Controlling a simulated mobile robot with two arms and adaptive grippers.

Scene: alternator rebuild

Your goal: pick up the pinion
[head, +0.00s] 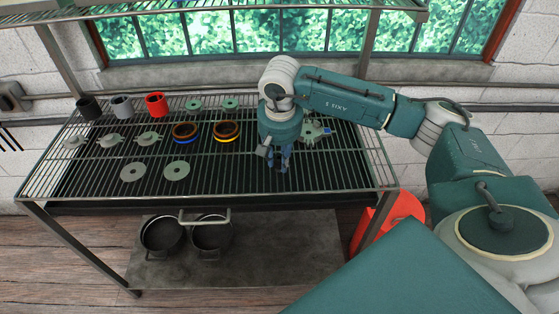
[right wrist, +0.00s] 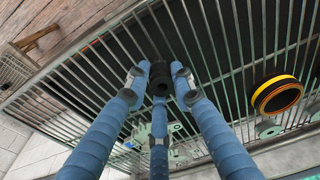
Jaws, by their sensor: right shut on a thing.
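My right gripper (head: 278,160) points down over the right half of the wire rack. In the right wrist view its blue fingers (right wrist: 160,84) are closed around a small black cylinder with a hole in its end, which appears to be the pinion (right wrist: 160,76). In the head view the fingers hide the pinion. I cannot tell whether it touches the rack or hangs just above it. My left gripper is in neither view.
The wire rack (head: 330,172) holds black (head: 88,107), grey (head: 121,105) and red (head: 156,104) cylinders, blue (head: 186,132) and yellow (head: 227,131) rings and several discs. A green part (head: 318,131) lies behind the gripper. The rack's front right is clear. Pots (head: 160,236) stand below.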

